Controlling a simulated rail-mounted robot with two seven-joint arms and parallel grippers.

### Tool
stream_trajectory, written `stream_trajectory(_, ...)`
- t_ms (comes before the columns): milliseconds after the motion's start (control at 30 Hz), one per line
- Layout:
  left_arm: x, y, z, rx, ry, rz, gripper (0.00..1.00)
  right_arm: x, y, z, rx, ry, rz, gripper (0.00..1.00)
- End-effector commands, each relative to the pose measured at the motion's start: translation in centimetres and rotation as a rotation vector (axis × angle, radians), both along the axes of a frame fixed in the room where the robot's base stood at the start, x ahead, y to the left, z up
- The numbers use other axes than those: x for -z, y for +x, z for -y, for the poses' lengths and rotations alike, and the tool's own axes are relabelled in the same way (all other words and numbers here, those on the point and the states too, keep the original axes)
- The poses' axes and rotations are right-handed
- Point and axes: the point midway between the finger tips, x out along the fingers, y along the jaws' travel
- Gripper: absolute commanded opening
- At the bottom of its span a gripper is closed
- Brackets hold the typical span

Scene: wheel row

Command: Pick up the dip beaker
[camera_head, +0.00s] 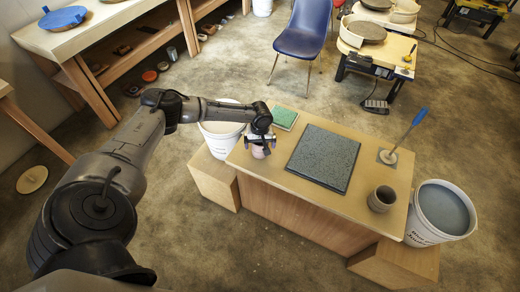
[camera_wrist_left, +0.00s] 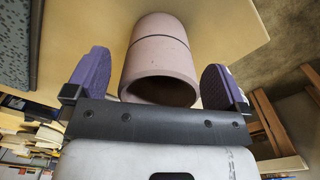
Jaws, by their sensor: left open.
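A pinkish clay beaker (camera_head: 258,151), which I take as the dip beaker, stands at the left end of the wooden table (camera_head: 264,172). My left gripper (camera_head: 260,141) is at it and partly hides it. In the left wrist view the beaker (camera_wrist_left: 160,55) shows a thin dark line around it, and its open mouth faces the camera. The purple fingers of my left gripper (camera_wrist_left: 154,80) are open, one on each side of the beaker, with a visible gap on both sides. My right gripper is not in view.
A dark speckled slab (camera_head: 323,158) covers the table's middle. White buckets stand at the left (camera_head: 211,144) and right (camera_head: 425,226) ends.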

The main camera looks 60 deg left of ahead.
Motion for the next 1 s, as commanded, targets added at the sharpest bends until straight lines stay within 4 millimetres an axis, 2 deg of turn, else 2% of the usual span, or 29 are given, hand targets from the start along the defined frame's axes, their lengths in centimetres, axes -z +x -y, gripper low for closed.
stream_trajectory(33, 0.9, 0.0, 0.1, 0.000, 0.000, 0.000, 1.00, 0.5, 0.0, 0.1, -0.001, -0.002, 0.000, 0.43)
stream_trajectory(167, 1.7, 0.0, 0.0, 0.000, 0.000, 0.000, 1.00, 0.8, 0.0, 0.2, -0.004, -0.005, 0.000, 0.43)
stream_trajectory(467, 1.9, 0.0, 0.0, 0.000, 0.000, 0.000, 1.00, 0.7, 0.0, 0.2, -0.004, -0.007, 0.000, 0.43)
stream_trajectory(1000, 1.9, 0.0, 0.0, 0.000, 0.000, -0.001, 0.49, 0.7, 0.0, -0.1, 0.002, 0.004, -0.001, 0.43)
